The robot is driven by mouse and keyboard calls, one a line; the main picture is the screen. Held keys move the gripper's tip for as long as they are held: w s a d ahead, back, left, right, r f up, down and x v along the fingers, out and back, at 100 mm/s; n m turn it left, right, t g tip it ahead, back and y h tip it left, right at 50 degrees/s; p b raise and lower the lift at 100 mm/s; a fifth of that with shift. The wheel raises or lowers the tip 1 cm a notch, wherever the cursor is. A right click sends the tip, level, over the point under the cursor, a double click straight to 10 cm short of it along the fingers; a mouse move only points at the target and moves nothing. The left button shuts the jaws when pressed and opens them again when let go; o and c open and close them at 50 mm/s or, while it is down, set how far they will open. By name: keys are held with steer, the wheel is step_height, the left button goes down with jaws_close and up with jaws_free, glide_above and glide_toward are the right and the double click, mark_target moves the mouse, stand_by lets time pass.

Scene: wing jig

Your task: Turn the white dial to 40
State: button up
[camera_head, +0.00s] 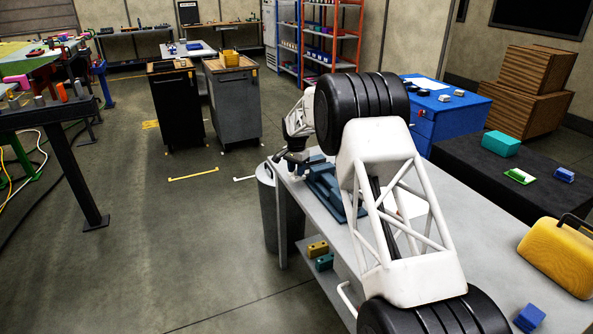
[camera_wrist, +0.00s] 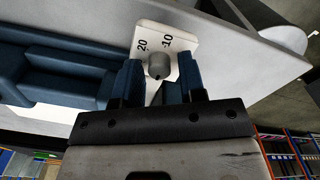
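The white dial (camera_wrist: 180,42) shows in the wrist view as a white plate at the top middle with the numbers 20 and 10. A grey round knob (camera_wrist: 159,66) stands on it. My gripper (camera_wrist: 160,76) is open, with its two blue-tipped fingers on either side of the knob. Gaps seem to show between knob and fingers; contact cannot be told for certain. In the head view, my gripper (camera_head: 296,168) is over the far left end of the table, and the dial is too small and covered to read. The other dial numbers are hidden.
A blue jig (camera_head: 326,187) lies on the grey table (camera_head: 298,190) beside my gripper; it also fills the left of the wrist view (camera_wrist: 60,80). A yellow case (camera_head: 556,255) and a blue block (camera_head: 528,318) are at the right. A grey bin (camera_head: 268,205) stands below the table edge.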

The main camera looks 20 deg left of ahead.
steer(key=shift+o, duration=0.7)
steer(key=shift+f, duration=0.1)
steer(key=shift+r, duration=3.9)
steer(key=shift+r, duration=0.1)
